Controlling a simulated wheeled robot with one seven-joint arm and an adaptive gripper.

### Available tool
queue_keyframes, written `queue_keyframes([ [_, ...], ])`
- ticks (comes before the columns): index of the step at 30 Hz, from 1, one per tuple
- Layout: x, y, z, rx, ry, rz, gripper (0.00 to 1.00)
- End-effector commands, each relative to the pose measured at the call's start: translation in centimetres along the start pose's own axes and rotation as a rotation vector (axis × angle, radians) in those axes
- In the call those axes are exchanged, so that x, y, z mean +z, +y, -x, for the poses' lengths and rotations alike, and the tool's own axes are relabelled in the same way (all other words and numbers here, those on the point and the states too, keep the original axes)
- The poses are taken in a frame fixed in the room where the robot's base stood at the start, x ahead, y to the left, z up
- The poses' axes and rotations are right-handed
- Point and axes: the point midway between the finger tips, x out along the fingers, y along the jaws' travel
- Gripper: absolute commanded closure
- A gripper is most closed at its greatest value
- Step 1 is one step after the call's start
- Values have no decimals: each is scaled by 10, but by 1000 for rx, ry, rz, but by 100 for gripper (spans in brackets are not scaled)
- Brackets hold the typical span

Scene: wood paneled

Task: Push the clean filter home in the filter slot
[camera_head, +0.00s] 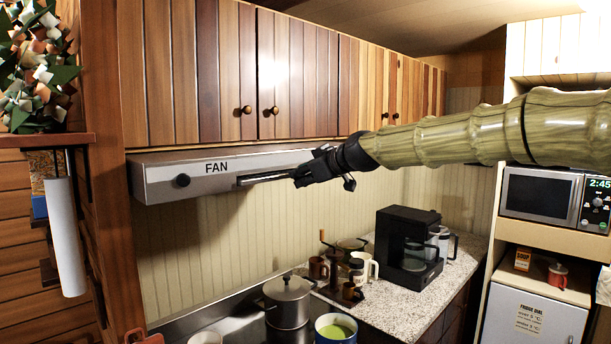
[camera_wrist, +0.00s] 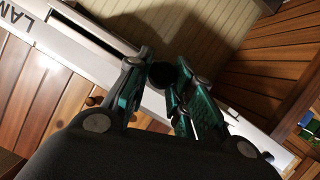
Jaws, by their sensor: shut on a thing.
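The grey fan hood (camera_head: 225,163) is fixed under the wall cabinets. A long dark slot (camera_wrist: 98,30) runs along its front in the wrist view. The clean filter (camera_head: 266,177) shows in the head view as a thin dark bar with a pale edge, at the slot and reaching to my gripper. My gripper (camera_head: 305,176) is at the hood's front, shut on the filter's near part. In the wrist view, my gripper's fingers (camera_wrist: 158,75) stand either side of a dark round part, perhaps its handle. The fingers hide the grip, and how deep the filter sits is unclear.
Wood cabinets (camera_head: 220,75) hang directly above the hood. Below stand a lidded pot (camera_head: 287,303), a blue pot with green contents (camera_head: 336,328), mugs and a coffee maker (camera_head: 408,245). The space between hood and pots is free. A paper roll (camera_head: 66,235) hangs at left.

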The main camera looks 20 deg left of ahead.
Motion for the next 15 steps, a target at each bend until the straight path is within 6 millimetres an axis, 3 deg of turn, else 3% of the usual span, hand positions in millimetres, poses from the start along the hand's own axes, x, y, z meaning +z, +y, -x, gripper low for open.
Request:
queue_keyframes([
  [15, -4, 0, -9, 1, 1, 0, 100],
])
